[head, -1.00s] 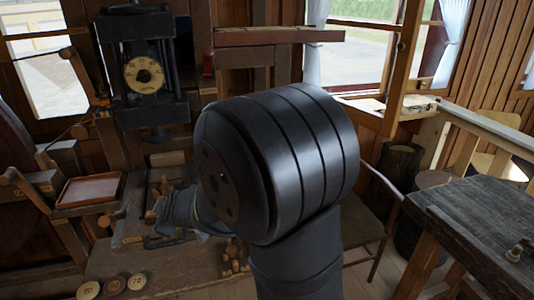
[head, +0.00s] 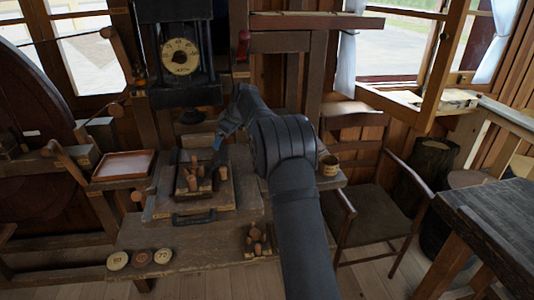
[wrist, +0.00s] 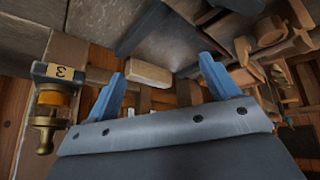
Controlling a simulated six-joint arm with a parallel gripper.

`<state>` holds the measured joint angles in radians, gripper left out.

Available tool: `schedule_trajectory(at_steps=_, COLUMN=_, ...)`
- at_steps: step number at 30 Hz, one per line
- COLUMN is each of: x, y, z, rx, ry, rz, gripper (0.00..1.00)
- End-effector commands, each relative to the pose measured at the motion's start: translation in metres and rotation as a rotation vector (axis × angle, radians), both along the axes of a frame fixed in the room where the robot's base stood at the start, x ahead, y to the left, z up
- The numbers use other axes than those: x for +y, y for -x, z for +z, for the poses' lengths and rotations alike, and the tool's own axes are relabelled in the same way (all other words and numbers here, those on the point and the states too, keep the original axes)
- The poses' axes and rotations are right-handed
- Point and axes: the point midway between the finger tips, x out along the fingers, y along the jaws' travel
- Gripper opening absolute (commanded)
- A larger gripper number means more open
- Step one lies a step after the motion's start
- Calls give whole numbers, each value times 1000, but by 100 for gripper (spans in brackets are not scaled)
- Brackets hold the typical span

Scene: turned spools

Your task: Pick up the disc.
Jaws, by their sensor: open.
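Three small round discs with numbers lie in a row at the front left edge of the low bench in the head view: a pale left disc (head: 117,260), a brown middle disc (head: 142,258) and a pale right disc (head: 162,256) that seems to read 70. Which one is meant, I cannot tell. My gripper (head: 220,136) is far behind and to the right of them, near the press, partly hidden by my arm. In the wrist view my gripper (wrist: 162,76) shows two blue fingers spread apart with nothing held between them. I cannot make out the discs there.
A black press with a dial (head: 181,57) stands behind my gripper. A chair (head: 375,180) stands right. A brass piece tagged 3 (wrist: 48,105) is left in the wrist view.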

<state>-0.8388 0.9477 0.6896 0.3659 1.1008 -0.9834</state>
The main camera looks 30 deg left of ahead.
Motion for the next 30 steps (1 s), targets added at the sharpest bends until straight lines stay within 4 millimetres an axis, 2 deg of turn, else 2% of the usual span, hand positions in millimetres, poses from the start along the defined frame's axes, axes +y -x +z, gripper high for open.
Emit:
schedule_trajectory(at_steps=1, x=-11, y=-22, z=-4, rx=18, ry=30, rz=-16, gripper=80)
schedule_trajectory(at_steps=6, x=-51, y=-75, z=-8, rx=58, ry=125, rz=-45, gripper=80)
schedule_trajectory(at_steps=13, x=-104, y=-126, z=-9, rx=78, ry=209, rz=-65, gripper=80)
schedule_trajectory(at_steps=18, x=-118, y=-138, z=-12, rx=82, ry=234, rz=-67, gripper=80)
schedule_trajectory(at_steps=30, x=-107, y=-137, z=-49, rx=84, ry=235, rz=-66, gripper=80)
